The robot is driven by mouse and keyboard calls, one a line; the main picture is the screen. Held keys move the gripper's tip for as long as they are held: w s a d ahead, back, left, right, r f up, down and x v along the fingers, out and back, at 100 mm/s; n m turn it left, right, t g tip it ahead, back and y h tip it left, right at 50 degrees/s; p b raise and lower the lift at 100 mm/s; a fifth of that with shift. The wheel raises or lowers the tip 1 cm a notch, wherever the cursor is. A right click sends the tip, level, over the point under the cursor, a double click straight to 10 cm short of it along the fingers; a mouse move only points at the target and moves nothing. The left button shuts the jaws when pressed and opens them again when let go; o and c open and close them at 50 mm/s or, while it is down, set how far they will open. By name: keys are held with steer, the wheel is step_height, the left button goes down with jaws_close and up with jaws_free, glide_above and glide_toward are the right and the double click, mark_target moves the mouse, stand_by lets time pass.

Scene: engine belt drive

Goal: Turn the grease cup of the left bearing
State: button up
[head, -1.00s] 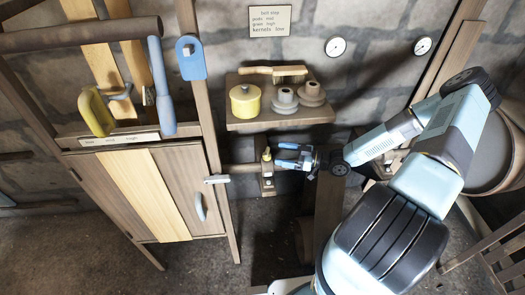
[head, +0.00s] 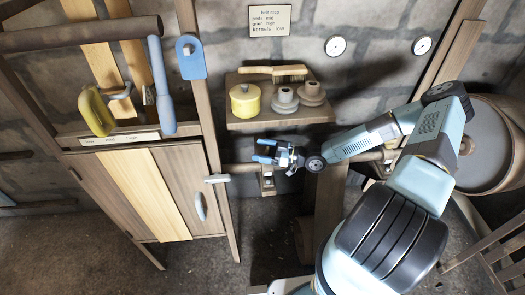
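The left bearing (head: 268,182) is a small block on the wooden bracket at the shaft, below the shelf. Its small yellow grease cup is hidden behind my gripper in this view. My gripper (head: 259,151) is right at the top of this bearing, coming in from the right, with its blue fingers pointing left. The two fingers stand apart, one above the other. I cannot tell whether the cup is between them or whether they touch it.
A shelf (head: 280,117) with a yellow pot (head: 245,101), two grey stepped pieces and a brush is just above my gripper. A wooden cabinet (head: 150,190) stands to the left. A large drum (head: 490,150) is at the right.

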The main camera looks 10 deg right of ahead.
steer(key=c, duration=0.8)
steer(key=shift+c, duration=0.2)
